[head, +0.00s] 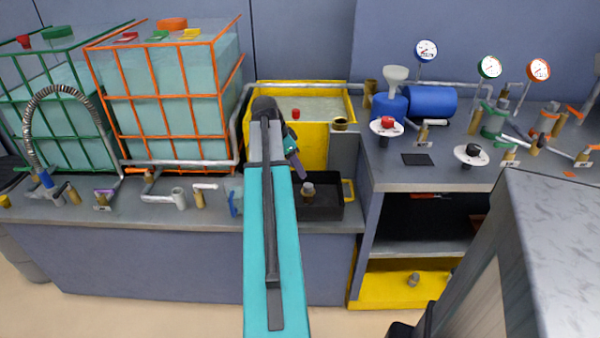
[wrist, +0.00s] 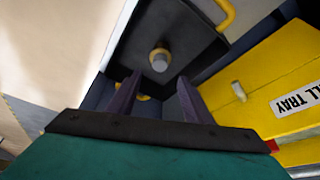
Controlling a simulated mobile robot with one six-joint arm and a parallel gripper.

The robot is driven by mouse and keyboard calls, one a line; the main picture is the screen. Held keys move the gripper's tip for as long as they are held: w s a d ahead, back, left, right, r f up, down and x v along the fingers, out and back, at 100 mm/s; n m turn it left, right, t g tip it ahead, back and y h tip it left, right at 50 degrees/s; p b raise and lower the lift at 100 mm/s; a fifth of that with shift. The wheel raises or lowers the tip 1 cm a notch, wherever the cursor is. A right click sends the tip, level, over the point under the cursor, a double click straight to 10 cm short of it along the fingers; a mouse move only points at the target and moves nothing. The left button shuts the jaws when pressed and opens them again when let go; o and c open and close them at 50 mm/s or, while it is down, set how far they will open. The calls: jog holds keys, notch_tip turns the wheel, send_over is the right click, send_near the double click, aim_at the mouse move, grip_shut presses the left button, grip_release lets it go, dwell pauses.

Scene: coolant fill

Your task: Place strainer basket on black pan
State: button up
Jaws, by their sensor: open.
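The black pan (head: 325,211) sits on the left bench, right of my arm; its yellow handle is on its right side. It fills the upper middle of the wrist view (wrist: 190,28). A small piece with a grey top and brass-coloured base (head: 308,190) stands in the pan; it also shows in the wrist view (wrist: 160,60). It may be the strainer basket, but I cannot tell for sure. My gripper (head: 299,168) is above the pan. In the wrist view its purple fingers (wrist: 158,80) are apart with nothing held, and the piece shows beyond their tips.
A yellow spill tray (head: 312,145) stands behind the pan. Two caged tanks (head: 165,100) stand at the left. Valves, gauges and a blue cylinder (head: 432,101) crowd the right bench. A grey fitting (head: 413,279) lies on the low yellow shelf. A grey block (head: 550,230) is at front right.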

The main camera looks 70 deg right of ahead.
jog(key=shift+v, duration=1.05)
